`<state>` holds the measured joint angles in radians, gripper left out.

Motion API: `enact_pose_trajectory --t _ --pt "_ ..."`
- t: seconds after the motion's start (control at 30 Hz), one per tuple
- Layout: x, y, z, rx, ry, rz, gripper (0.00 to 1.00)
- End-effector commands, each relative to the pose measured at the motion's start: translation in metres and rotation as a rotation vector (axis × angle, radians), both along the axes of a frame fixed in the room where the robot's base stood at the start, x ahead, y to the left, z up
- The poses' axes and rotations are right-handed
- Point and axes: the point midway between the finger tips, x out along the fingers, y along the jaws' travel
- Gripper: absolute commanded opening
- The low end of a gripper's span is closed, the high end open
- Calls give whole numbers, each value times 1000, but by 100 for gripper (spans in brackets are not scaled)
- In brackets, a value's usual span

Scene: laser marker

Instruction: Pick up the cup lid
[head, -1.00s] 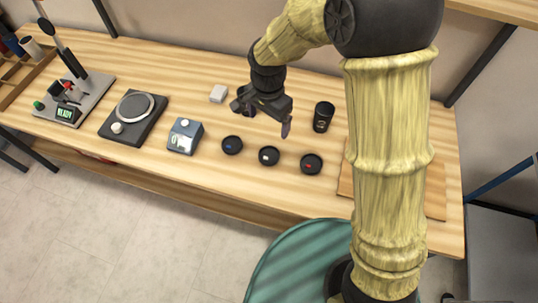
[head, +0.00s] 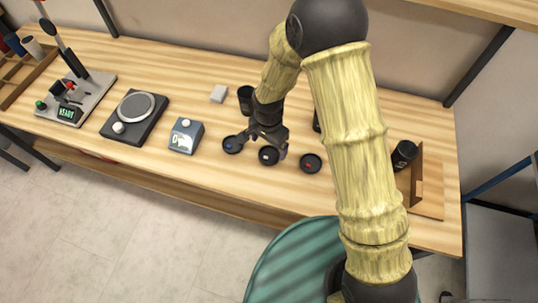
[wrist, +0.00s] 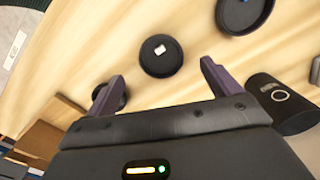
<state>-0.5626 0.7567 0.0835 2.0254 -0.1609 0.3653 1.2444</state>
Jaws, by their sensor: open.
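Three round black lids lie in a row on the wooden table: one with a blue mark (head: 232,145), one with a white mark (head: 269,156) and one with a red mark (head: 310,163). My gripper (head: 264,146) is open and empty, above the white-marked lid. In the wrist view, the white-marked lid (wrist: 160,56) sits just beyond the gap between the fingertips (wrist: 155,75). The blue-marked lid (wrist: 245,13) is up and right there. Another dark round thing (wrist: 121,98) is partly hidden behind the left finger.
A black cup (head: 245,97) stands behind my gripper. Another dark cup (head: 316,122) is mostly hidden by my arm. A third (head: 404,154) is at the right by a wooden board (head: 430,200). A blue-grey device (head: 185,136) and a scale (head: 133,116) stand left.

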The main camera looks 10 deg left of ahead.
Motion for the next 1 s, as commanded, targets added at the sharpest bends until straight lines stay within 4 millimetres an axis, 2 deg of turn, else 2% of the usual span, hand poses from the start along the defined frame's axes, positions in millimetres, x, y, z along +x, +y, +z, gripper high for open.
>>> enact_pose_trajectory --t 0.23,0.6,1.0 --pt "0 0 -6 -1 2 -1 89" --pt "3 0 -48 -1 2 0 89" --pt "3 0 -52 0 0 0 89"
